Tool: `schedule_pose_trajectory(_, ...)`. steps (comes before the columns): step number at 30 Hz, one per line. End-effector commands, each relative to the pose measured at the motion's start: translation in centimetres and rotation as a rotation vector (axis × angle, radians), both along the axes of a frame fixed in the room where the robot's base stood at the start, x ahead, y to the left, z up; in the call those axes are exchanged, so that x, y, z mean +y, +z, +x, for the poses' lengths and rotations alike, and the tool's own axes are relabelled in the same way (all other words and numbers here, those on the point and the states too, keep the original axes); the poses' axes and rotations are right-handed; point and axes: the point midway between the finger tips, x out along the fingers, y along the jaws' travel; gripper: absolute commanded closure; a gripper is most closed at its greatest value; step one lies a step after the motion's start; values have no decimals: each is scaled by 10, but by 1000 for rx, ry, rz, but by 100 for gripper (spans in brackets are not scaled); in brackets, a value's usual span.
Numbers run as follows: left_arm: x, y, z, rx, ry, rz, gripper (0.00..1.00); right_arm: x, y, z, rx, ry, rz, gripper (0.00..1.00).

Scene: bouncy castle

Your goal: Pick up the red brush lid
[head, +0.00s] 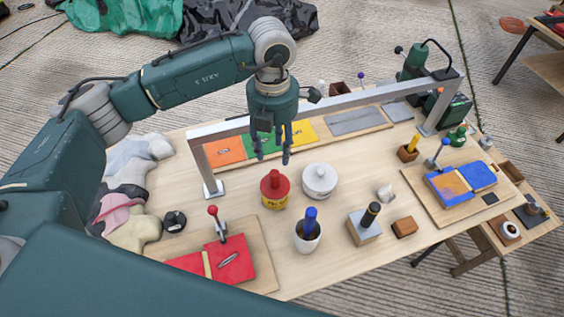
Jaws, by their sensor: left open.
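The red brush lid (274,182) sits on a yellow pot (275,203) near the middle of the wooden table. It has a knob on top and looks upright. My left gripper (272,159) points down with its two fingers apart and nothing between them. Its fingertips show just above the lid in the picture, apart from it. The exact height over the lid is hard to tell. My right gripper is not in view.
A white lidded pot (319,180) stands close to the right. A white cup with a blue-handled tool (308,236) stands in front. A metal rail (348,103) spans the table behind. A red panel (228,261) lies front left. Bare tabletop (238,205) shows left of the yellow pot.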

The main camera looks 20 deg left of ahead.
Motion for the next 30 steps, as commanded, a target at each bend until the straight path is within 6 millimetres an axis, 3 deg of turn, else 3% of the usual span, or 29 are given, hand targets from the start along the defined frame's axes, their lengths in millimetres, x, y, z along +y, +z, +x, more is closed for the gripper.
schedule_pose_trajectory(6, 1, -30, -2, 7, 1, 2, 57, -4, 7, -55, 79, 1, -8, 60)
schedule_pose_trajectory(10, 0, -47, -1, 4, 1, 0, 57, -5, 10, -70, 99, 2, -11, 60)
schedule_pose_trajectory(14, 0, -56, -1, 4, 0, 1, 57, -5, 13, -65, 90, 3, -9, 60)
schedule_pose_trajectory(22, 0, -92, 2, 6, 2, 0, 57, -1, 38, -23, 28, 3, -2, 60)
schedule_pose_trajectory(30, 1, -108, 3, 2, -1, 0, 57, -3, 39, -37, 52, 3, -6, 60)
